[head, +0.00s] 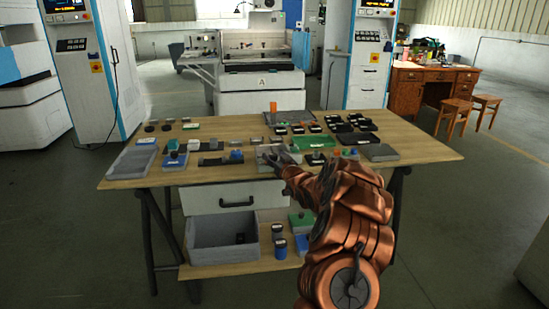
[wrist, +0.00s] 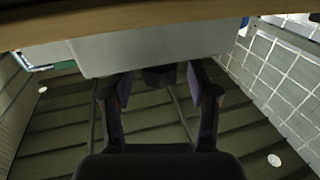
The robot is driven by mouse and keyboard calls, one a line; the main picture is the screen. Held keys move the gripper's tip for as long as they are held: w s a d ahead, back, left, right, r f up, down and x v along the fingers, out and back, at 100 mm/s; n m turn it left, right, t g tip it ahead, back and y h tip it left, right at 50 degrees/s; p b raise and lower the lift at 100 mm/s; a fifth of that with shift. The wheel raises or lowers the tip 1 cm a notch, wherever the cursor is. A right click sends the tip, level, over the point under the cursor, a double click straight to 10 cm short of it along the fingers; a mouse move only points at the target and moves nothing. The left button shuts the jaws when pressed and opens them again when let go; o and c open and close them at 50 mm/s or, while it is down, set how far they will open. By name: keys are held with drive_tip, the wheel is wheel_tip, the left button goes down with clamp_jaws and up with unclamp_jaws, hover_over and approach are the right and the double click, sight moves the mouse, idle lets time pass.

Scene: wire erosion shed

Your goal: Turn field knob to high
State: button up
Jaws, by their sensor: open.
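My gripper (head: 273,163) is at the front middle of the workbench (head: 225,176) in the head view, at the end of my copper-coloured arm. In the wrist view its two dark fingers (wrist: 160,92) are spread apart with nothing held between them. A small grey box (head: 265,150) shows right behind the gripper in the head view, partly hidden by it; I cannot tell whether they touch. Several small blocks and knob-like parts lie on the bench. I cannot tell which of them is the field knob, and no label or pointer is readable.
A grey tray (head: 133,162) lies at the bench's left, and a dark flat plate (head: 379,152) at its right. A drawer (head: 232,197) hangs under the top. An open grey bin (head: 222,255) stands on the lower shelf.

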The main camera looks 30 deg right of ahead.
clamp_jaws()
idle(0.3)
